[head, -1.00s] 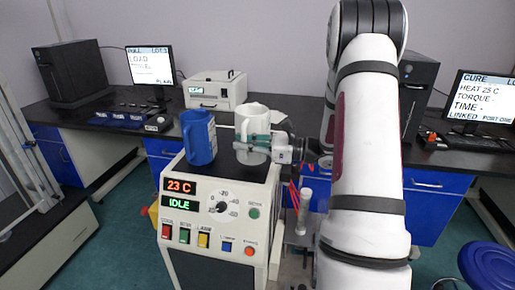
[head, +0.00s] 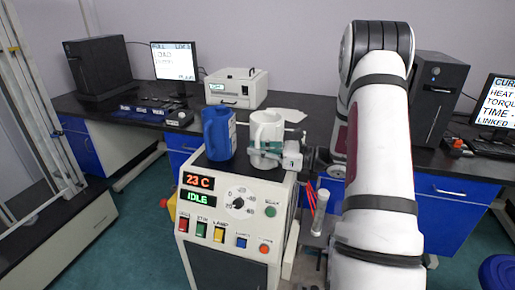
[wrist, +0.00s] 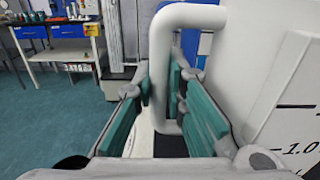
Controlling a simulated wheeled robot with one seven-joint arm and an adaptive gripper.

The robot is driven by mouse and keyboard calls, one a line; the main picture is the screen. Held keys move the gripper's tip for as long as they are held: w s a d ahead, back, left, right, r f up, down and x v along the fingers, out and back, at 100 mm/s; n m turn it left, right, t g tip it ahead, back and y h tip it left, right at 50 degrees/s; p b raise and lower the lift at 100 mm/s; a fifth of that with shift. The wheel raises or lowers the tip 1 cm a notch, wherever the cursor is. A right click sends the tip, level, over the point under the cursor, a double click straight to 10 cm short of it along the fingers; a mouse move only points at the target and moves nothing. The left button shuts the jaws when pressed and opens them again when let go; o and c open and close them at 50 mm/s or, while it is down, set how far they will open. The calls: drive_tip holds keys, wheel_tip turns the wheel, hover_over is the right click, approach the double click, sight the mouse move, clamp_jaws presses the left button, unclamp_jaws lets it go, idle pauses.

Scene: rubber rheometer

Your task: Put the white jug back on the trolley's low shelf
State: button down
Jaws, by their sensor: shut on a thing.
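The white jug (head: 266,128) is upright over the dark top of the cream instrument, just right of the blue jug (head: 218,132). My gripper (head: 268,154) reaches it from the right. In the wrist view, my gripper's green-padded fingers (wrist: 165,100) are shut around the jug's white handle (wrist: 160,70). The jug's body (wrist: 275,60) fills the right side there, with black scale marks. I cannot tell whether the jug's base touches the instrument top. The trolley's low shelf is not clearly visible.
The cream instrument (head: 240,222) has a 23 C display and coloured buttons. A clear cylinder (head: 319,212) stands to its right, close to my arm. Behind are a bench with a white box (head: 236,88) and monitors. Open floor (head: 130,235) lies to the left.

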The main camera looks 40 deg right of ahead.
drive_tip(key=c, duration=1.9)
unclamp_jaws()
drive_tip(key=shift+f, duration=0.1)
drive_tip(key=shift+c, duration=0.2)
drive_tip(key=o, duration=0.3)
